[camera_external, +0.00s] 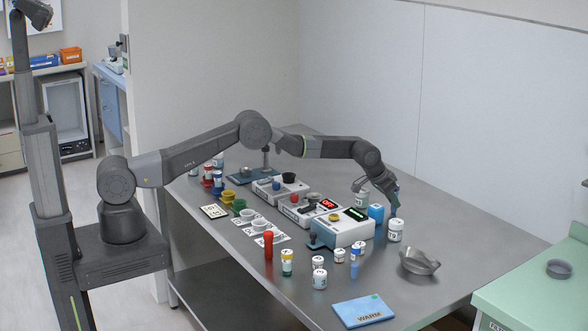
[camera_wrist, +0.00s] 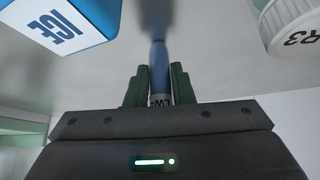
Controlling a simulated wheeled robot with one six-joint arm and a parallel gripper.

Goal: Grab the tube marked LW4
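A slim blue tube (camera_wrist: 159,72) stands out between the two green fingers of my gripper (camera_wrist: 159,88) in the wrist view. Its printed mark shows near the palm and begins with LW; the last character is not clear. The fingers lie against the tube on both sides, with no clear gap. In the external view my gripper (camera_external: 394,207) points down low over the table's far side, between the blue ICE box and a white jar. I cannot make out the tube there, and cannot tell whether its far end touches the table.
The blue ICE box (camera_external: 376,212) is close on the left, and the white jar marked R3 (camera_wrist: 295,32) close on the right. Another white jar (camera_external: 361,198) stands behind. Devices with displays (camera_external: 345,229) are left of my gripper. A metal bowl (camera_external: 419,262) sits front right.

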